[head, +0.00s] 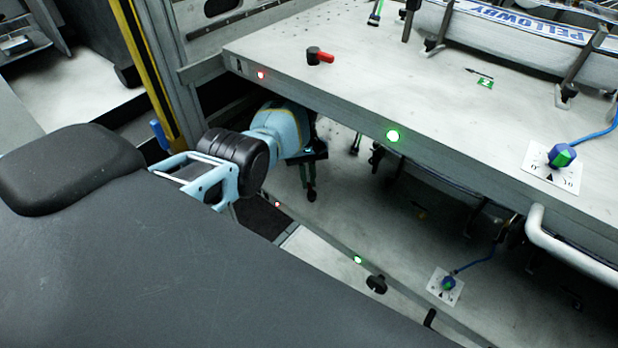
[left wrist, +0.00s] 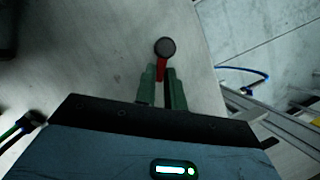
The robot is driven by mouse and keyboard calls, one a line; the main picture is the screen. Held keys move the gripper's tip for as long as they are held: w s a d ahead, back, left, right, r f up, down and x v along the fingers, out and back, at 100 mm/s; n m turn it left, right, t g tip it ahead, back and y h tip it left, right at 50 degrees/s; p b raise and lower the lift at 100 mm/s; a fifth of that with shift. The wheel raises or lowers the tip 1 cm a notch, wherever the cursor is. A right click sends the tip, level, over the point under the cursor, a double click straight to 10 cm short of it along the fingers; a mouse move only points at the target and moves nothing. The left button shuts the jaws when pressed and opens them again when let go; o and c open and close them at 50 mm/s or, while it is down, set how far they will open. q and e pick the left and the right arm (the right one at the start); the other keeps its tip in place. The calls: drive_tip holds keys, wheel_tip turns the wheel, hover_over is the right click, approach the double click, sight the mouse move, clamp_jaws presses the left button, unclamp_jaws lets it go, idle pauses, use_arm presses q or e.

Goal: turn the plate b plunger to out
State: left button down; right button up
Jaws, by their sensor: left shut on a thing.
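My left gripper (head: 311,192) reaches in under the upper plate (head: 440,100), above the lower plate (head: 318,232). In the left wrist view its two green fingers (left wrist: 162,80) are shut on the red lever of a plunger (left wrist: 165,47). That plunger has a round dark grey knob, and the lever points from the knob back between the fingers. In the head view the held plunger is mostly hidden behind the fingers. Another red plunger with a black end (head: 320,56) stands on the upper plate, apart from my gripper. My right gripper is not in view.
The upper plate overhangs my left arm closely. Its front edge bears a red light (head: 261,75) and a green light (head: 393,136). A dial (head: 562,156) sits on the upper plate, another dial (head: 447,285) on the lower. A black knob (head: 376,284) and a pale handle (head: 570,248) stick out in front.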

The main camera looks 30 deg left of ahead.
use_arm(q)
drive_tip(key=shift+s+a+n+t, duration=0.15)
drive_tip(key=shift+n+t, duration=0.15)
drive_tip(key=shift+n, duration=0.3)
drive_tip(key=c, duration=1.5)
unclamp_jaws()
drive_tip(key=shift+r, duration=0.1)
